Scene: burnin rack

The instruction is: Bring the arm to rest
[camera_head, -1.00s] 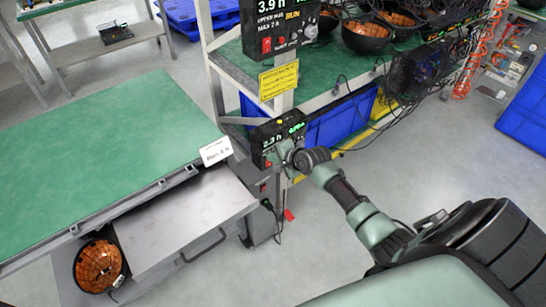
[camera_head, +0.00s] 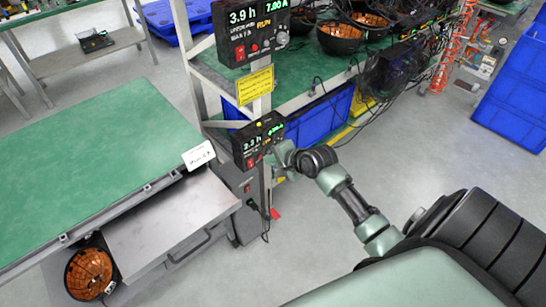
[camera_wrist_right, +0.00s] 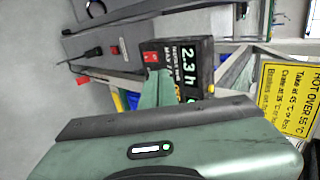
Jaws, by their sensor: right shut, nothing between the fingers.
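My right arm reaches in from the lower right in the head view. Its gripper (camera_head: 282,155) is at the lower control box (camera_head: 256,138), beside the box's right edge; I cannot tell whether it touches. The gripper is shut and holds nothing. In the right wrist view the green finger (camera_wrist_right: 158,88) stands in front of the black control box (camera_wrist_right: 190,68), which has a red switch and a lit green readout. My left gripper is outside both views.
A green-topped table (camera_head: 85,165) with a metal drawer (camera_head: 165,222) fills the left. An upper control box (camera_head: 252,28) and yellow sign (camera_head: 255,86) are on the rack post. Orange-lined bowls (camera_head: 340,36) sit on the rack shelf. Another bowl (camera_head: 90,270) is low at left.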

